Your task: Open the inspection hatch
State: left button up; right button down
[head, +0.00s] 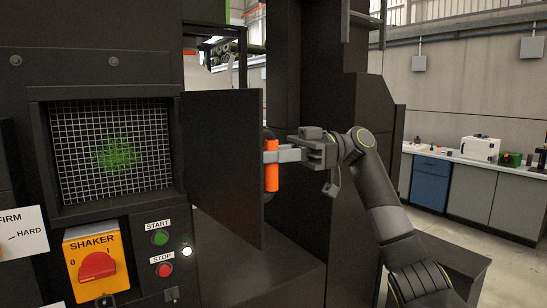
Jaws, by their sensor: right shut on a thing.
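The inspection hatch (221,165) is a black door panel on the dark machine, swung outward from the hatch opening. Behind the opening, a mesh grid (110,150) with a green patch at its middle shows. An orange handle (272,176) stands upright at the door's outer right side. My right gripper (285,155) comes in from the right and is shut on the orange handle. The far face of the door is mostly hidden. My left gripper is not in view.
Below the opening are an orange shaker switch (97,264), a green start button (160,238) and a red stop button (165,270). A dark machine column (340,90) stands behind my right arm. A lab bench (470,185) is at the far right.

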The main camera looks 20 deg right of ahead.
jog(key=shift+w+d, duration=0.15)
jog(key=c, duration=1.3)
grip_release()
jog(key=shift+d, duration=0.2)
jog(key=shift+w+d+b, duration=0.2)
jog(key=shift+d+b, duration=0.3)
jog(key=shift+d, duration=3.8)
jog(key=shift+w+d+b, duration=0.15)
jog(key=shift+d+b, duration=0.3)
jog(key=shift+d, duration=3.8)
jog(key=shift+f, duration=0.1)
